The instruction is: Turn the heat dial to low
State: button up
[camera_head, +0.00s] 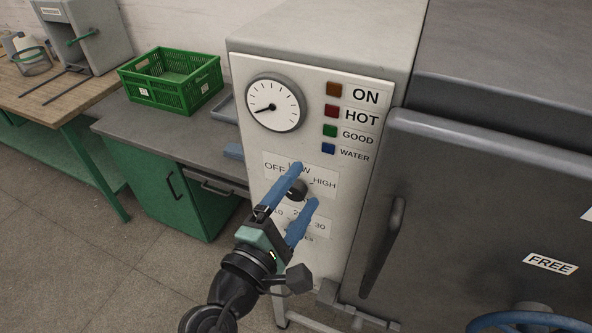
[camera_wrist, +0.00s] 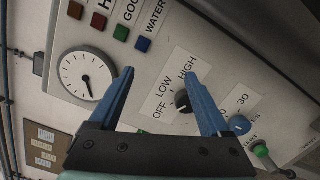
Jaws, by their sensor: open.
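The heat dial (camera_head: 296,190) is a small black knob on the light front panel (camera_head: 347,130), under a label reading OFF, LOW and HIGH. In the wrist view the heat dial (camera_wrist: 182,101) shows between the two blue fingers, nearer the right one. I cannot tell for sure which mark it points to. My gripper (camera_head: 306,183) is open in front of the panel, with its fingers on either side of the dial in the head view. In the wrist view my gripper (camera_wrist: 160,71) holds nothing. Contact with the dial cannot be made out.
A round gauge (camera_head: 274,103) and ON, HOT, GOOD and WATER lamps sit above the dial. A blue knob (camera_wrist: 240,124) with a number scale and a green knob (camera_wrist: 260,149) are close by. A dark door handle (camera_head: 382,246) stands out on the right. A green crate (camera_head: 171,78) is at left.

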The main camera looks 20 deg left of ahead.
aim_at(294, 194)
jog(key=s+a+f+n+y+p, duration=0.2)
jog(key=s+a+f+n+p, duration=0.15)
jog(key=s+f+n, duration=0.65)
jog(key=w+r, duration=0.1)
jog(key=w, duration=0.4)
jog(key=w+r+n+p, duration=0.1)
jog(key=w, duration=0.4)
jog(key=w+n+p, duration=0.1)
jog(key=w, duration=0.3)
jog(key=shift+w+d+r, duration=0.15)
jog(key=shift+w+r, duration=0.25)
grip_shut()
